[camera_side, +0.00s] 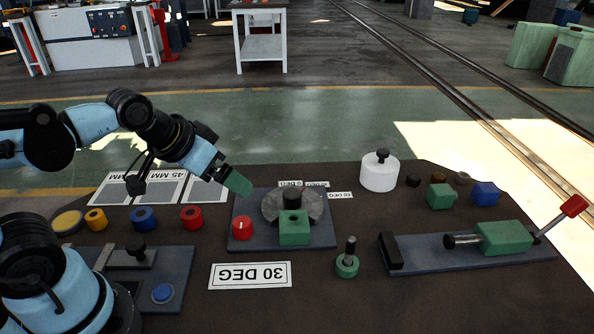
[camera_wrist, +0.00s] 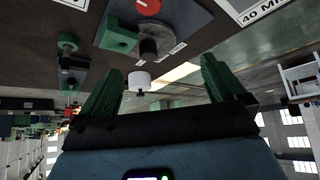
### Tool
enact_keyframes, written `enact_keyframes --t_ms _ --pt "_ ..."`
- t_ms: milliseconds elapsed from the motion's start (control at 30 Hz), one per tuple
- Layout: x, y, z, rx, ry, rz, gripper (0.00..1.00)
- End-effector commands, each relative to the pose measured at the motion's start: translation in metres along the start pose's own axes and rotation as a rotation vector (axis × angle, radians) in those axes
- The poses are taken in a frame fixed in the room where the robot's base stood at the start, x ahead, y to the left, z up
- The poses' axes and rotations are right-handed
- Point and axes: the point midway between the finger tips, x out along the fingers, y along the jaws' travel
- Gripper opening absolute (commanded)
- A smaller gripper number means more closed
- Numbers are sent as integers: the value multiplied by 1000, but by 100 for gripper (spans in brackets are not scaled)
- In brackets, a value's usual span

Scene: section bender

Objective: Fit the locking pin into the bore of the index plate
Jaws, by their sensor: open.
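The index plate (camera_side: 270,207) is a grey disc with a black hub, on a dark blue base (camera_side: 255,240) with a green block at its front. The block has a dark round bore in its top. The likely locking pin (camera_side: 347,259), a metal shaft with a green round collar, stands upright on the table to the right. It also shows in the wrist view (camera_wrist: 67,42), at upper left. My gripper (camera_side: 241,187) is above the table, up and left of the disc, apart from everything. In the wrist view, its green fingers (camera_wrist: 162,65) are spread and empty.
A red button (camera_side: 242,228) sits on the base's left. A "30 DEG" card (camera_side: 250,275) lies in front. A white canister (camera_side: 379,172) stands behind right; a toggle clamp (camera_side: 500,238) lies far right. Several coloured rings line the left. Table around the pin is clear.

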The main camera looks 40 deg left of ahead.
Motion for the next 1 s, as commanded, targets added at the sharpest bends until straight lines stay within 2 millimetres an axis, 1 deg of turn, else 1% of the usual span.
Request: enact_keyframes --t_ms 33,300,333,567,667,767,867,1000 --pt "1 -2 3 8 6 -3 89" --pt "1 -3 3 17 11 -5 48" --pt "1 -2 3 17 10 -5 46" --pt "1 -2 3 16 8 -4 46" --pt "0 2 -3 14 -7 4 46" --pt "-2 13 -15 12 -48 22 46" --pt "-3 30 -33 7 -111 42 46" --pt "-2 59 -56 1 -211 62 46"
